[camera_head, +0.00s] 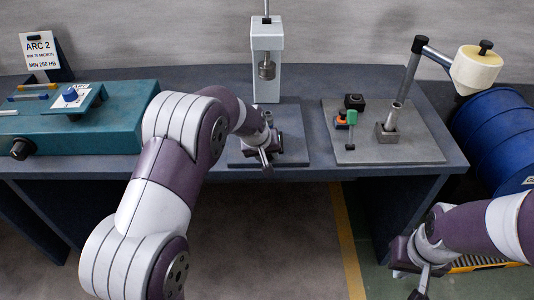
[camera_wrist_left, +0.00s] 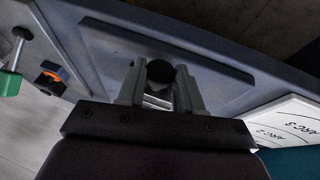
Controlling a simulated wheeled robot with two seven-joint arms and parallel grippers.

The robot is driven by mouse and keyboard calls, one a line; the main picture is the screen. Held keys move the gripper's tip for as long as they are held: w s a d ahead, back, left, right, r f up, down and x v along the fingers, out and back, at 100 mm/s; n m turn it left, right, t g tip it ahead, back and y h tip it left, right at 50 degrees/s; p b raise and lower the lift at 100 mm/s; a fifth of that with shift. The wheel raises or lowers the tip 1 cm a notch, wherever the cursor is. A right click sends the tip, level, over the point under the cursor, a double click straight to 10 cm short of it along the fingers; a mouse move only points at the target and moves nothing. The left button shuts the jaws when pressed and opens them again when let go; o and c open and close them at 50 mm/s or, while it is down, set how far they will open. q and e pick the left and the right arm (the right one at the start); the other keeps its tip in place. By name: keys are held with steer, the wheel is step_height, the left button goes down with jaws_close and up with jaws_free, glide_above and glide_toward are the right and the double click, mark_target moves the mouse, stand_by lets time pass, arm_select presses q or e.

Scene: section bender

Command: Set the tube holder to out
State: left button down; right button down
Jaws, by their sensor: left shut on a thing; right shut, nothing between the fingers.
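My left gripper (camera_head: 266,150) reaches over the dark plate (camera_head: 295,142) below the white upright machine (camera_head: 267,75) at the middle of the bench. In the left wrist view the left gripper (camera_wrist_left: 162,80) is closed around a dark round knob (camera_wrist_left: 182,74), with the fingers either side. The knob's lower part and mount are hidden by the fingers. I cannot tell for certain that this is the tube holder, or its setting. My right gripper (camera_head: 420,285) is shut and empty, in front of the bench at lower right.
A teal machine (camera_head: 120,118) stands left, a blue drum (camera_head: 500,130) right.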

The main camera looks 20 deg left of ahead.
arm_select(q)
steer(key=c, duration=1)
jaws_free()
steer(key=shift+s+f, duration=0.1)
steer(key=shift+f, duration=0.05)
steer(key=shift+r, duration=0.25)
steer(key=v, duration=1.2)
steer(key=shift+s+r, duration=0.1)
steer(key=shift+r, duration=0.05)
steer(key=s+f+m+g+p, duration=0.1)
steer(key=s, duration=0.6)
steer(key=s+f+m+g+p, duration=0.1)
steer(key=s+p, duration=0.1)
steer(key=s, duration=0.5)
steer(key=s+f+m+g+y+p, duration=0.1)
steer(key=s+f+m, duration=0.1)
steer(key=s, duration=0.5)
steer(key=shift+a+g, duration=0.3)
steer(key=shift+a, duration=0.1)
